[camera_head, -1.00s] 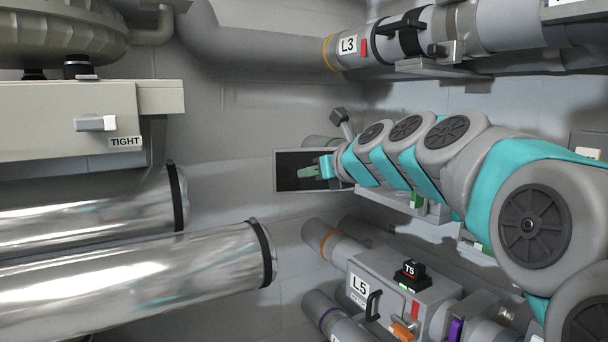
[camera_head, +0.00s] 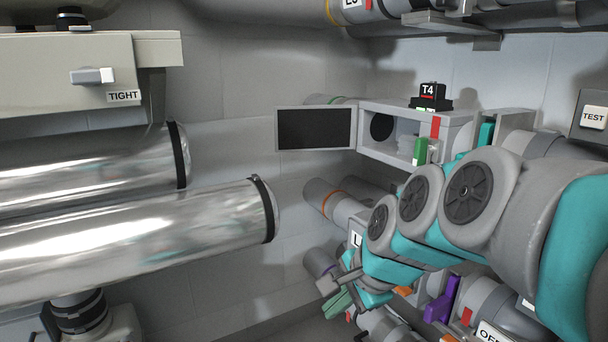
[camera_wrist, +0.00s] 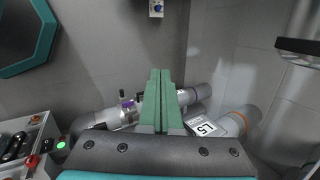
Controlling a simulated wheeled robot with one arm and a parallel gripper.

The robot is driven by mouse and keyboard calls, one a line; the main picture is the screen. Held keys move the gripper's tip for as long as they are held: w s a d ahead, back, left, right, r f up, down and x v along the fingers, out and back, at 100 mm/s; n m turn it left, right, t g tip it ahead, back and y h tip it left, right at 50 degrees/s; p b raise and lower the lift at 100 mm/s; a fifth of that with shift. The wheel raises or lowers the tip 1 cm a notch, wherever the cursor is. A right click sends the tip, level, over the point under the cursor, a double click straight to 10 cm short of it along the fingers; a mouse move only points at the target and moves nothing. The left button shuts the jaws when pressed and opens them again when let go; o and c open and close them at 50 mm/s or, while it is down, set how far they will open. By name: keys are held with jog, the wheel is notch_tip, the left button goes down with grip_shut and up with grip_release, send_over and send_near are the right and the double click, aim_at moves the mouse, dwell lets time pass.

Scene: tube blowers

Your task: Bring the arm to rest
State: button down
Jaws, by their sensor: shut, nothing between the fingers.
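My gripper (camera_head: 336,303) has green fingers and shows low in the middle of the head view, in front of the lower pipe unit on the right. In the wrist view my gripper (camera_wrist: 160,76) has its two green fingers together with nothing between them. My grey and teal arm reaches in from the right of the head view and bends downward to the gripper. Beyond the fingers in the wrist view are grey pipes and a box with an L5 label (camera_wrist: 205,128). I cannot tell how far the fingers are from them.
An open box with a black T4 block (camera_head: 429,96) on top stands above my arm, its door (camera_head: 314,128) swung out left. Large shiny pipes (camera_head: 130,235) fill the left. A purple handle (camera_head: 442,300) lies close to my arm. A TEST button (camera_head: 593,117) is far right.

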jog(key=s+d+f+n+g+h, duration=0.1)
jog(key=s+d+f+n+g, duration=0.1)
jog(key=s, duration=0.5)
jog(key=s+d+f+n+g+h, duration=0.1)
jog(key=s+d+f+n+g, duration=0.1)
jog(key=s+d+f+n, duration=0.2)
jog(key=s+d+f+n+g+h, duration=0.2)
jog(key=s+d+f+n, duration=0.2)
jog(key=s, duration=0.7)
notch_tip(320, 180, down, 3)
jog(key=n, duration=0.2)
jog(key=shift+n, duration=0.4)
